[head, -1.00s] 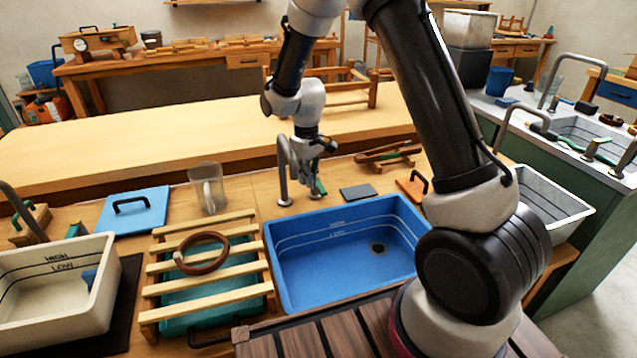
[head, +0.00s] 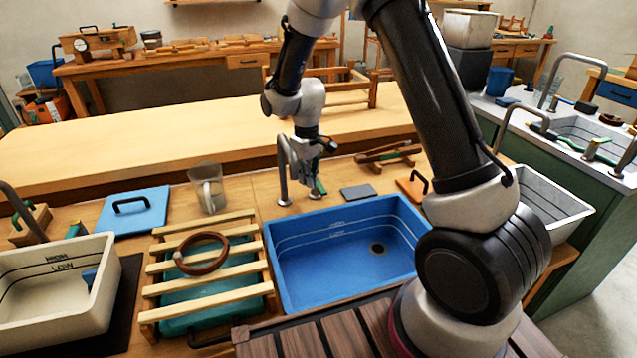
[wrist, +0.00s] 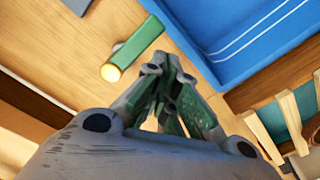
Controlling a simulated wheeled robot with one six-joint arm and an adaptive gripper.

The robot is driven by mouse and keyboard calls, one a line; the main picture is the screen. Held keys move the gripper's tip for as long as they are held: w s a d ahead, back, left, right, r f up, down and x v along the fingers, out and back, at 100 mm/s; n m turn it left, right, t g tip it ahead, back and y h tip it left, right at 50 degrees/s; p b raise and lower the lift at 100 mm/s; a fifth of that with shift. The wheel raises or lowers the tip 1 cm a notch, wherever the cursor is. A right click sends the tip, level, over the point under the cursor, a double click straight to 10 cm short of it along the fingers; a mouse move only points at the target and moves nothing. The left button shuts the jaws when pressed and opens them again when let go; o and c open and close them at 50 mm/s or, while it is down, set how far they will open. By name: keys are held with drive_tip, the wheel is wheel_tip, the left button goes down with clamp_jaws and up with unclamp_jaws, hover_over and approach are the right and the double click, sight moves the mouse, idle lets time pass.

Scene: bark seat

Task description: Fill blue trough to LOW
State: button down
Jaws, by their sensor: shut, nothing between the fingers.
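The blue trough (head: 345,262) sits in the bench, with HIGH and LOW lines on its far inner wall and a dark drain (head: 377,249) in its floor. I see no water in it. A grey tap (head: 284,170) stands behind its far left edge. A green lever (head: 319,189) stands beside the tap; in the wrist view a green handle with a pale yellow end (wrist: 132,47) shows. My gripper (head: 307,176) is shut and empty, close to the tap and lever, partly overlapping them. In the wrist view my fingertips (wrist: 164,70) are beside the handle; contact is unclear.
A slatted rack (head: 165,268) with a brown ring lies left of the trough. A clear jug (head: 208,188), a blue lidded board (head: 133,211) and a cream trough (head: 60,300) stand further left. A grey pad (head: 358,193) and an orange board (head: 411,190) lie behind the trough.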

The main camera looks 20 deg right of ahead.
sight(322, 185)
drive_tip(key=shift+f, duration=0.1)
drive_tip(key=shift+f, duration=1.65)
drive_tip(key=shift+d, duration=0.1)
drive_tip(key=shift+w+d, duration=0.1)
drive_tip(key=shift+d, duration=2.1)
drive_tip(key=shift+r, duration=2.05)
